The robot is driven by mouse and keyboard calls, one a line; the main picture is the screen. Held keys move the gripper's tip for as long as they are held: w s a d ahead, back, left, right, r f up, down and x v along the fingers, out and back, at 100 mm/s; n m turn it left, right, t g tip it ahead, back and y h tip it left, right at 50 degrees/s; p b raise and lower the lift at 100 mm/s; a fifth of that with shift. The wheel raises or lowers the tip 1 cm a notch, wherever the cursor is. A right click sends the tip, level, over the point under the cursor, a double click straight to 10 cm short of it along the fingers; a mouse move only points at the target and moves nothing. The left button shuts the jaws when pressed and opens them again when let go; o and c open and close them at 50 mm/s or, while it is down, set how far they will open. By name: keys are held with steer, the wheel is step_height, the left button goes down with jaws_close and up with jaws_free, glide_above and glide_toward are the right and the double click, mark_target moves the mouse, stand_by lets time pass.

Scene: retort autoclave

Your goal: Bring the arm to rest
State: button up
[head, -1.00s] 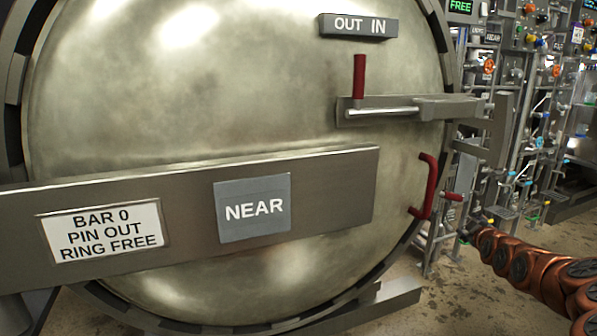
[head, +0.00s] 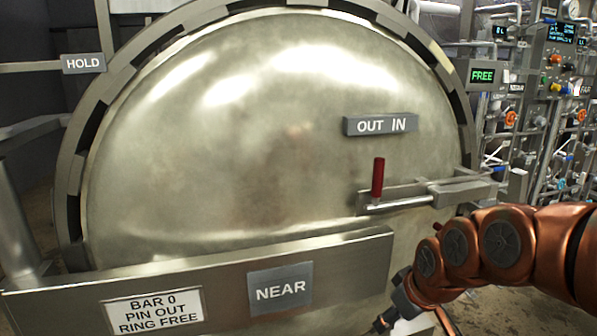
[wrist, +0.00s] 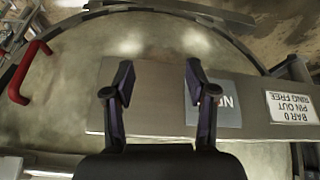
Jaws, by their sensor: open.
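My gripper (wrist: 158,80) is open and empty in the wrist view, its two dark fingers apart in front of the door's grey bar (wrist: 160,100). In the head view my copper arm reaches in from the right, bent down across the lower right of the round steel door (head: 270,130). A dark part of the gripper's end shows low beside the bar; its fingertips are not clear there. Whether the fingers touch the bar cannot be told.
A red-handled pin lever (head: 378,178) stands under the OUT IN plate (head: 380,125). A red door handle (wrist: 22,78) shows in the wrist view. The bar carries a NEAR plate (head: 280,288). Pipe racks with a green FREE display (head: 482,76) stand at the right.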

steer(key=s+r+m+g+p, duration=0.2)
steer(key=s+p, duration=0.1)
steer(key=s, duration=0.5)
steer(key=s+r+m+g+h+p, duration=0.1)
steer(key=s+r+m+g+p, duration=0.1)
steer(key=s, duration=0.7)
steer(key=s+r+m+g+p, duration=0.1)
steer(key=s+r+g+p, duration=0.1)
steer(key=s+p, duration=0.3)
steer(key=s+r, duration=0.1)
steer(key=s, duration=0.3)
steer(key=shift+s+a+r+m+h, duration=0.15)
steer(key=shift+a+m+h, duration=0.05)
steer(key=shift+m+h, duration=0.2)
